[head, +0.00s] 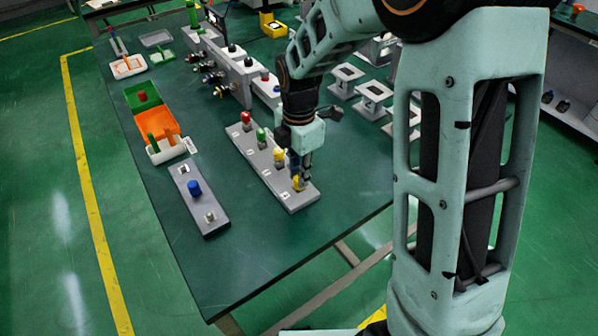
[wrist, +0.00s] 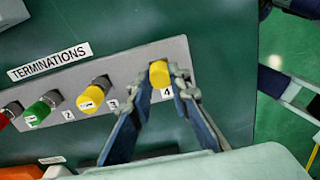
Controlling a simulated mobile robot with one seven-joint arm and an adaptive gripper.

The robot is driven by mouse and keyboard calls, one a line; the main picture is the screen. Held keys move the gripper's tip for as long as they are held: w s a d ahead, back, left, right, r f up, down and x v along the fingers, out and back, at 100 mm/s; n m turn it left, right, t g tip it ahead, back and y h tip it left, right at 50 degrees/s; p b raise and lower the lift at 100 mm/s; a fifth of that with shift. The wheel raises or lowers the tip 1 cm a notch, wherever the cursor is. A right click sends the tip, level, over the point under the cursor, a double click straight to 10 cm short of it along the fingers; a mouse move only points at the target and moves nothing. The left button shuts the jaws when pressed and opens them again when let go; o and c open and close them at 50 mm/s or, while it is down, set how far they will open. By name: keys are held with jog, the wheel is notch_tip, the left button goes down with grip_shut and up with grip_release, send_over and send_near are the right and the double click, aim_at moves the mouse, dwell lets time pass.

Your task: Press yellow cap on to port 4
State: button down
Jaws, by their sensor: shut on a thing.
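A grey terminations strip (head: 265,170) lies on the green table with a row of ports, and its numbers show in the wrist view (wrist: 120,70). A yellow cap (wrist: 159,73) is at port 4, at the right end of the strip. My gripper (wrist: 172,82) is shut on this yellow cap, one finger on each side. Whether the cap is fully seated cannot be seen. In the head view my gripper (head: 300,180) is over the near end of the strip and partly hides the cap. Another yellow cap (wrist: 96,93) sits at port 3, left of my gripper.
A green cap (wrist: 40,109) and a red cap (head: 245,117) sit farther along the strip. A second grey strip with a blue cap (head: 194,188) lies to the left. Orange and green trays (head: 156,126) are behind it. The table's near edge is clear.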

jog(key=shift+f, duration=0.25)
jog(key=c, duration=1.7)
grip_release()
jog(key=shift+c, duration=0.2)
notch_tip(320, 180, up, 12)
